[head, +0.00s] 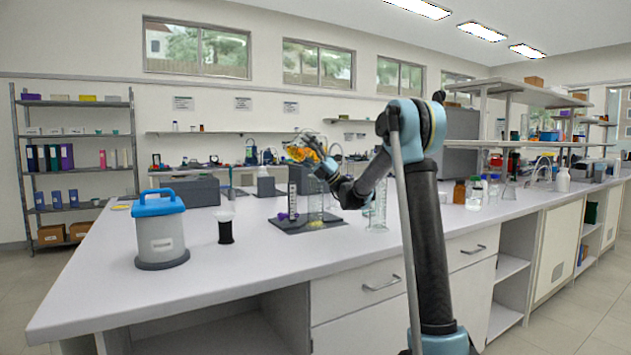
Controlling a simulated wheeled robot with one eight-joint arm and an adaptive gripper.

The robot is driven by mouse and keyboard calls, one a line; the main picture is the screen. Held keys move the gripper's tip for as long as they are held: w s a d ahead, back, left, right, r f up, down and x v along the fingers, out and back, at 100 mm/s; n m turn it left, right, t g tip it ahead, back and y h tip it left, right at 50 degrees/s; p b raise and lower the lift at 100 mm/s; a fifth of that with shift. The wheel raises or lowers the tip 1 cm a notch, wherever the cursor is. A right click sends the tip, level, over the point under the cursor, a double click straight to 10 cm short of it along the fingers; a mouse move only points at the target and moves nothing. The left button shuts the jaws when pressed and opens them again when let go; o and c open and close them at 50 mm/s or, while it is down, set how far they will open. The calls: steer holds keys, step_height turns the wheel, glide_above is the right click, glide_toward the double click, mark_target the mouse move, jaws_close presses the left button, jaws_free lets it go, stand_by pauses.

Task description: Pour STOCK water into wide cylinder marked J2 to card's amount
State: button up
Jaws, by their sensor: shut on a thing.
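My gripper (325,164) is shut on an orange-amber vessel (302,150) and holds it, apparently tilted, above the dark mat (284,227). A clear graduated cylinder (316,203) stands on the mat below the gripper, with a yellowish patch at its foot. A narrower cylinder (293,201) with dark marks and a purple base stands just left of it. I cannot read the STOCK or J2 marks or the card, nor see whether water is flowing.
A white container with a blue lid (161,232) and a small black-based vessel (226,230) stand on the bench to the left. Grey boxes (190,190) stand behind. Several bottles (473,195) stand at the right. The front left of the bench (110,285) is clear.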

steer(key=shift+f+m+t+y, duration=0.15)
steer(key=shift+m+t+y, duration=0.35)
steer(key=shift+m+t, duration=0.9)
